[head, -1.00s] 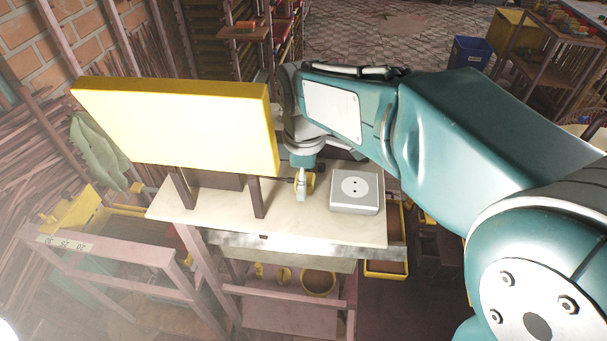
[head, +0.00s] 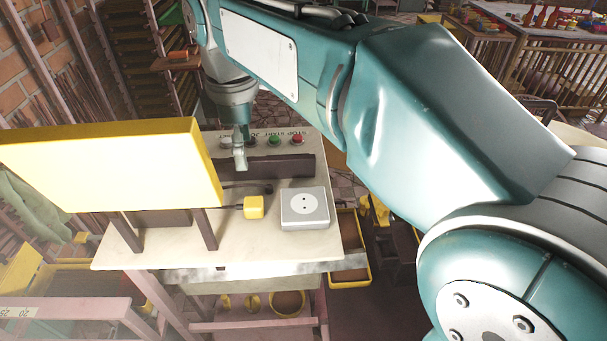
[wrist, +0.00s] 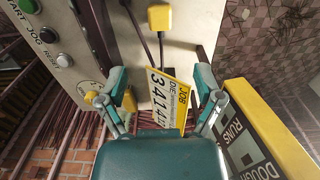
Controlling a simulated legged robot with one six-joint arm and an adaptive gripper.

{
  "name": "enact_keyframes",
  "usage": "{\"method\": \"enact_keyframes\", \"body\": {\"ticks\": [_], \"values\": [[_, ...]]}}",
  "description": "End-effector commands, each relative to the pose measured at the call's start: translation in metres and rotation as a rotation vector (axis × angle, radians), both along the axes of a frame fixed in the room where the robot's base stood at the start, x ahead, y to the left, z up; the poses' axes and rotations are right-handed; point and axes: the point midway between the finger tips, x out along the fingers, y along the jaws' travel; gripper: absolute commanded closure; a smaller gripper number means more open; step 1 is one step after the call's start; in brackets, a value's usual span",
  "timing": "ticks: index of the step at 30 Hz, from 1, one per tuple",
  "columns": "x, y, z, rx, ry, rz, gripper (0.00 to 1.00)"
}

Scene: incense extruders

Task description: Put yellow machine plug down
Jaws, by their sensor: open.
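The yellow plug (head: 254,206) lies on the pale tabletop (head: 165,243), left of the grey socket box (head: 305,208) and apart from it. Its dark cable runs back behind the plug. In the wrist view the plug (wrist: 160,17) is at the top, beyond my fingertips. My gripper (wrist: 160,84) is open, with nothing held between its fingers. In the head view my gripper (head: 240,158) hangs above the table behind the plug, clear of it. The head view shows the fingers only small.
A large yellow panel (head: 110,165) stands at the left of the table. A button panel (head: 265,141) is behind my gripper. A yellow job tag (wrist: 170,95) shows below my fingers in the wrist view. A yellow-rimmed tray (head: 349,270) is right of the table.

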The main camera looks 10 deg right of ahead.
Motion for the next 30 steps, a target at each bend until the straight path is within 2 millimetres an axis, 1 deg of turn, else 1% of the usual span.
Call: {"method": "enact_keyframes", "body": {"ticks": [3,5,8,12,14,15,18,21,25,27,30], "values": [[-0.001,-0.002,0.000,0.002,-0.003,-0.011,0.16],[-0.003,-0.010,0.000,0.008,-0.014,-0.049,0.16],[-0.012,-0.037,-0.002,0.033,-0.055,-0.197,0.16],[-0.035,-0.088,-0.013,0.091,-0.139,-0.506,0.16],[-0.047,-0.107,-0.020,0.121,-0.174,-0.639,0.16],[-0.055,-0.119,-0.026,0.141,-0.197,-0.727,0.16],[-0.076,-0.145,-0.042,0.197,-0.254,-0.945,0.16],[-0.098,-0.169,-0.062,0.257,-0.308,-1.157,0.16],[-0.120,-0.189,-0.086,0.329,-0.363,-1.372,0.16],[-0.128,-0.195,-0.095,0.356,-0.382,-1.446,0.16],[-0.132,-0.199,-0.101,0.376,-0.393,-1.498,0.16]]}}
